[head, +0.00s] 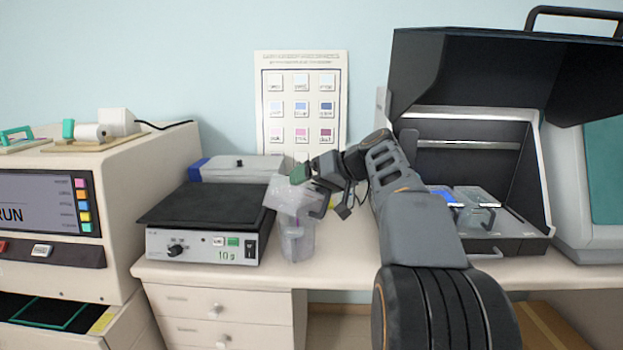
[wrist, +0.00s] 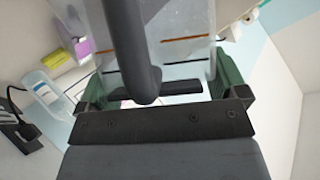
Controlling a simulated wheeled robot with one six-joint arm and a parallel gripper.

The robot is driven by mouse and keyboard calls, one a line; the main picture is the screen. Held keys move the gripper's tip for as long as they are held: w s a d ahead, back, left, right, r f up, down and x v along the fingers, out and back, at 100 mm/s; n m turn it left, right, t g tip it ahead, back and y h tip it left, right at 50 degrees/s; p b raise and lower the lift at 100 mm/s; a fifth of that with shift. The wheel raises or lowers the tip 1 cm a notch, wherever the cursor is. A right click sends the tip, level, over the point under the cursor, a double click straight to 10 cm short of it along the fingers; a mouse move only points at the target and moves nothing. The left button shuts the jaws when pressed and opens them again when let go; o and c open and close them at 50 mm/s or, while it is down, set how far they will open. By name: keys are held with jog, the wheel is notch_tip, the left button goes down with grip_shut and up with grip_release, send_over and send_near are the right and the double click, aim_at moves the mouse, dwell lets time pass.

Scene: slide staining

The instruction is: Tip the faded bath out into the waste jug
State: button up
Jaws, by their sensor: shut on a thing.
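My gripper (head: 302,174), with green fingers, is shut on a clear bath (head: 287,195) above the bench. The bath is tilted, with its lower part toward the left, over the mouth of a clear jug (head: 297,243). The jug stands upright at the bench's front edge and shows a faint purple tint inside. In the wrist view the bath (wrist: 185,58) fills the space between the green fingers, with dark and orange lines on its wall and a dark handle in front. I cannot tell how much liquid the bath holds.
A black-topped hot plate (head: 205,205) stands close to the jug's left. At the right, an open black hood (head: 500,140) holds a blue bath (head: 445,196) and a clear bath (head: 480,212). A colour chart (head: 301,100) hangs on the wall behind.

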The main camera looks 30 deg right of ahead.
jog(key=shift+w+d+r+m+g+y+p, duration=0.15)
jog(key=shift+d+m+y+p, duration=0.2)
jog(key=shift+p, duration=0.7)
jog(key=shift+w+d+f+m+g+y+p, duration=0.15)
jog(key=shift+m+y+p, duration=0.3)
jog(key=shift+p, duration=0.55)
jog(key=shift+w+d+f+m+y+p, duration=0.1)
jog(key=shift+d+m+y+p, duration=0.3)
jog(key=shift+p, duration=0.75)
jog(key=shift+w+f+m+g+y+p, duration=0.15)
jog(key=shift+m+g+y+p, duration=0.15)
jog(key=shift+p, duration=0.3)
jog(key=shift+w+d+f+m+y+p, duration=0.3)
jog(key=shift+d+f+m+y+p, duration=0.45)
jog(key=shift+p, duration=0.55)
jog(key=shift+w+d+f+m+y+p, duration=0.3)
jog(key=shift+f+m+y+p, duration=0.3)
jog(key=shift+p, duration=0.2)
jog(key=shift+s+a+r+n+h+b, duration=0.25)
jog(key=shift+r+b, duration=0.1)
jog(key=shift+b, duration=0.25)
jog(key=shift+s+a+r+n+h+b, duration=0.2)
jog(key=shift+n+h+b, duration=0.15)
jog(key=shift+b, duration=0.55)
jog(key=shift+s+a+r+n+h+b, duration=0.15)
jog(key=shift+a+r+n+h+b, duration=0.25)
jog(key=shift+b, duration=0.2)
